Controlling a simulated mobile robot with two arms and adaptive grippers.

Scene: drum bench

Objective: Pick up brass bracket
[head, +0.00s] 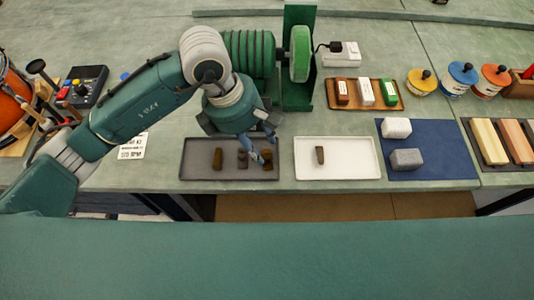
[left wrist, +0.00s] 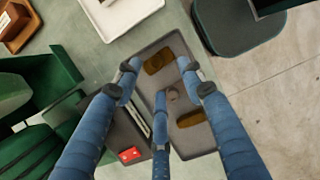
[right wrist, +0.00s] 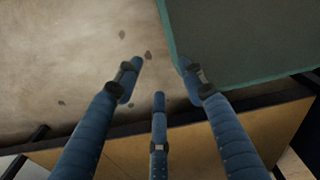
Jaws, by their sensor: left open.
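A grey tray (head: 203,172) holds small dark brass-brown pieces: one at its left (head: 217,158), one in the middle (head: 242,159) and one at its right (head: 267,157). Another brown piece (head: 320,155) lies in the white tray (head: 350,165). I cannot tell which piece is the bracket. My left gripper (head: 261,150) is open above the right part of the grey tray. My right gripper (right wrist: 159,75) is open and empty, over the floor.
Behind the grey tray stands a green machine (head: 248,52) with a wheel (head: 300,53). A blue mat (head: 440,165) with two blocks lies right of the white tray. A wooden tray (head: 353,107) with coloured bars and lidded pots (head: 421,82) stand farther back.

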